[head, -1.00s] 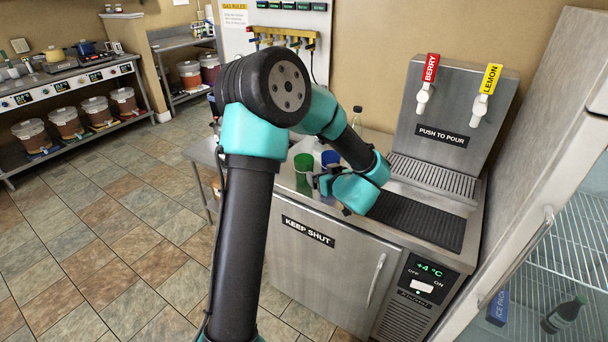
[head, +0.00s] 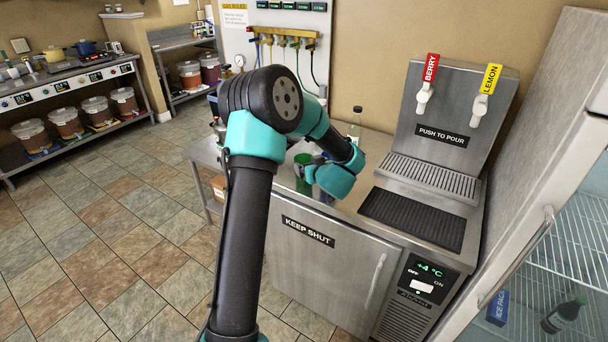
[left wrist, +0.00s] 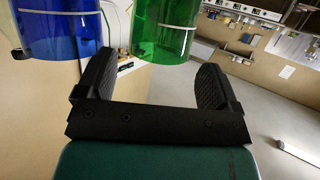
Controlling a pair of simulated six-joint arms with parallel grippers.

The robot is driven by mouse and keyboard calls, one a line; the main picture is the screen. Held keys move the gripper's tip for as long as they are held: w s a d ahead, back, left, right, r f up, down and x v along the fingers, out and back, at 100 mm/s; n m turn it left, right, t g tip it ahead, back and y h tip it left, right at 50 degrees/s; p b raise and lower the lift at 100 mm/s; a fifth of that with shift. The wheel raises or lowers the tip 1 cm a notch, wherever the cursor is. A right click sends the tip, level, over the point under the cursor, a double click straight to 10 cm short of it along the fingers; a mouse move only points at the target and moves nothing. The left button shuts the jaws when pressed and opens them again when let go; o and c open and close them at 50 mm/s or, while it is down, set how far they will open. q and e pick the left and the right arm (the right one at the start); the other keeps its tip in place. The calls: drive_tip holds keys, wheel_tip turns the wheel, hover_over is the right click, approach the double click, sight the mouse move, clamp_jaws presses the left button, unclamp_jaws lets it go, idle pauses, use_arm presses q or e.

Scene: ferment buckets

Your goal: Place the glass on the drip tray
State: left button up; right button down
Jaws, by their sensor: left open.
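A green glass (head: 302,161) stands on the steel counter in the head view, beside my left gripper (head: 308,172). In the left wrist view the green glass (left wrist: 165,28) shows ahead of the gap between the open fingers (left wrist: 155,72), and I cannot tell whether it touches them. A blue glass (left wrist: 62,28) shows left of it; in the head view my arm hides most or all of the blue one. The grated metal drip tray (head: 432,178) lies under the taps and looks empty. My right gripper is not in view.
A black ribbed mat (head: 412,220) lies in front of the tray, bare. A clear bottle (head: 355,126) stands behind my arm on the counter. Berry (head: 427,85) and lemon (head: 485,93) taps overhang the tray. An open fridge door (head: 530,150) borders the right side.

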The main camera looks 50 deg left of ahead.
sight(300, 156)
use_arm(q)
drive_tip(key=shift+x, duration=2.6)
drive_tip(key=shift+f, duration=0.1)
drive_tip(key=c, duration=1.2)
drive_tip(key=shift+r, duration=0.8)
drive_tip(key=shift+s+d+r, duration=0.15)
drive_tip(key=shift+r, duration=0.35)
drive_tip(key=shift+s+d+r, duration=0.15)
drive_tip(key=shift+d+r, duration=0.05)
drive_tip(key=shift+r, duration=0.35)
drive_tip(key=s+d, duration=0.3)
drive_tip(key=s+d+r, duration=0.1)
drive_tip(key=s+d, duration=0.6)
drive_tip(key=d, duration=0.1)
drive_tip(key=shift+s+d+r, duration=0.1)
drive_tip(key=shift+s+r, duration=0.1)
